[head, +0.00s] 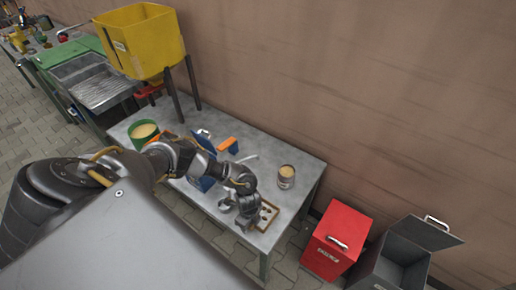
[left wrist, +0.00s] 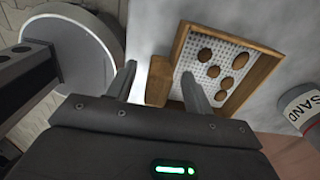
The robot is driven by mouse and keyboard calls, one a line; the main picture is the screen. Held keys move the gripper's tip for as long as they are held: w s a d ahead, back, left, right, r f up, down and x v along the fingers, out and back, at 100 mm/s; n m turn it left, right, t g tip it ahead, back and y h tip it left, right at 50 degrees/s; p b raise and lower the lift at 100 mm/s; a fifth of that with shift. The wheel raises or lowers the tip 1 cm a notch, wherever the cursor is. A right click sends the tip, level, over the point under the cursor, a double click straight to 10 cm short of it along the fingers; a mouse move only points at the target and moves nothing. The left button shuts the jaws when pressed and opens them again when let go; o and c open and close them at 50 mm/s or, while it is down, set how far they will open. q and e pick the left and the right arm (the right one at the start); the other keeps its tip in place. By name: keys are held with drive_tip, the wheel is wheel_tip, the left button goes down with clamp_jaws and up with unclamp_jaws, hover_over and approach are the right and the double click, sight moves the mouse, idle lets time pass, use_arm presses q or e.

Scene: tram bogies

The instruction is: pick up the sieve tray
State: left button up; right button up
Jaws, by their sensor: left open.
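The sieve tray (head: 269,213) lies on the grey metal table near its front right corner. In the left wrist view the sieve tray (left wrist: 252,86) has a wooden frame, a perforated pale bottom and several brown round pieces on it. A wooden handle block (left wrist: 158,88) sticks out from its left side. My left gripper (left wrist: 158,72) is open, with one finger on each side of the handle block, and the right finger overlaps the frame in the picture. In the head view my left gripper (head: 246,212) hides part of the tray. My right gripper is not in view.
A sand can (head: 286,177) stands behind the tray; its label shows in the left wrist view (left wrist: 303,107). A green tub (head: 144,133), blue and orange items and a yellow hopper (head: 141,40) are farther left. A red box (head: 337,240) and grey bin (head: 402,258) stand right of the table.

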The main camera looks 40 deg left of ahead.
use_arm(q)
drive_tip(key=c, duration=1.1)
